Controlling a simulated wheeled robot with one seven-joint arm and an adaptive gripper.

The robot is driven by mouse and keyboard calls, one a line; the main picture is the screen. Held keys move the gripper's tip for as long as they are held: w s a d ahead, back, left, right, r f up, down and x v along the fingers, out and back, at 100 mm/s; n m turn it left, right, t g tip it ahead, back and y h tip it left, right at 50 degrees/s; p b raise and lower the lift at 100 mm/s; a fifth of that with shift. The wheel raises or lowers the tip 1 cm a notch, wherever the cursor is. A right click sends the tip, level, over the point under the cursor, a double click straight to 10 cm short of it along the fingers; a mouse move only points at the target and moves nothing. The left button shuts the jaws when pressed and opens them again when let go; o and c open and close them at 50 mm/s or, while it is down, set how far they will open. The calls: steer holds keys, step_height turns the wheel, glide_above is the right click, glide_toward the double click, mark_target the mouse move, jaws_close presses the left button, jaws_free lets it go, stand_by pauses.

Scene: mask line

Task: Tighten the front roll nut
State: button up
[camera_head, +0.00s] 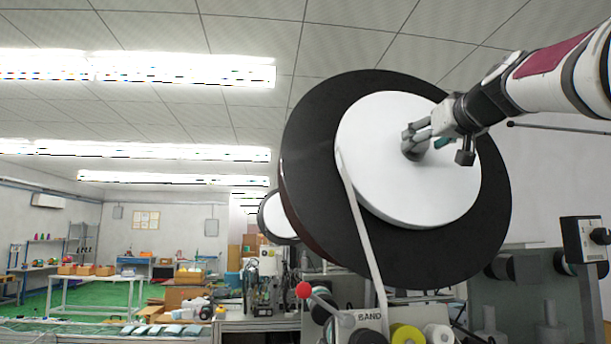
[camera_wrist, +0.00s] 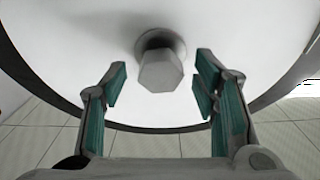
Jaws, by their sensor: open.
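The front roll (camera_head: 380,140) is a white roll on a large black disc (camera_head: 312,190), high at the centre right of the head view. The roll nut is a grey hexagonal piece at the roll's centre, clearest in the wrist view (camera_wrist: 160,70). My gripper (camera_wrist: 160,85) is open in front of the roll face, with one finger on each side of the nut and visible gaps between fingers and nut. In the head view my gripper (camera_head: 412,140) comes in from the right and partly hides the nut.
A white band runs from the roll down to the machine marked BAND (camera_head: 368,318). A red-knobbed lever (camera_head: 304,289) and a yellow roll (camera_head: 407,335) sit below the disc. A second roll (camera_head: 278,217) stands behind at left. A thin rod (camera_head: 560,129) lies right of the disc.

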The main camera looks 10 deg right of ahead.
steer(key=shift+w, duration=0.85)
steer(key=c, duration=1.2)
steer(key=shift+o, duration=0.2)
steer(key=shift+m+p, duration=0.3)
steer(key=shift+p, duration=0.05)
